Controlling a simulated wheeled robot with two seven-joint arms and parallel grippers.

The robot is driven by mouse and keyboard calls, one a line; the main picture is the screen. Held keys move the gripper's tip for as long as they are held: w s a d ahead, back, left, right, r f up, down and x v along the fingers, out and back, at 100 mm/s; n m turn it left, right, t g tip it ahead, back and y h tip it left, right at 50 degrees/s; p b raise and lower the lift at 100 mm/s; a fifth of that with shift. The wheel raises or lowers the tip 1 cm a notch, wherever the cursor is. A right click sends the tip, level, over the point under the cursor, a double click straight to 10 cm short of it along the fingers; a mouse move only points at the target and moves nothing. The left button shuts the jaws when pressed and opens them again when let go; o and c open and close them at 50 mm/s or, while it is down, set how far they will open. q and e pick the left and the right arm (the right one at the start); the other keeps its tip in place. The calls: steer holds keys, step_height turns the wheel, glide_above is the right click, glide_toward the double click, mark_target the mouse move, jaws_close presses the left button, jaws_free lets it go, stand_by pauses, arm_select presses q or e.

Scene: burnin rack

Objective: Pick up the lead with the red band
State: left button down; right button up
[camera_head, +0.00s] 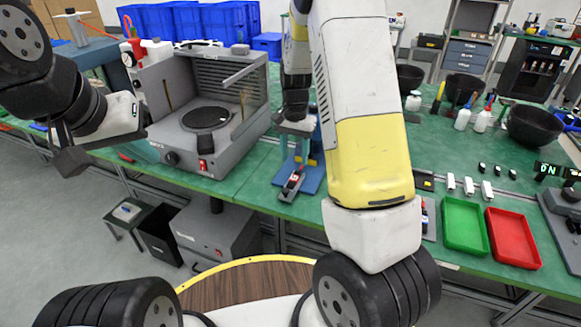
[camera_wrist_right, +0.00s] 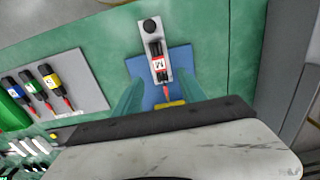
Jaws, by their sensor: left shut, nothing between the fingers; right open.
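The lead with the red band (camera_wrist_right: 157,62) has a dark body and a red-and-white label. It lies on a narrow grey holder over a blue base (camera_wrist_right: 180,62) in the right wrist view, its thin red end pointing down the picture. In the head view the lead (camera_head: 293,182) is small, at the bench's front edge. My right gripper (camera_wrist_right: 160,80) is open, its two fingers apart on either side of the blue base's near part. Whether they touch anything is unclear. My left gripper (camera_head: 68,158) is shut and empty, at the far left, away from the lead.
A grey plate (camera_wrist_right: 75,112) with several leads with other bands lies left in the wrist view. A grey machine (camera_head: 170,155) stands left of the lead; a green tray (camera_head: 464,226) and red tray (camera_head: 513,240) stand right. My right arm hides bench between.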

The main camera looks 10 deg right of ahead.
mark_target(295, 177)
step_height(295, 177, down, 8)
steer(key=shift+r, duration=0.15)
jaws_close()
stand_by(0.3)
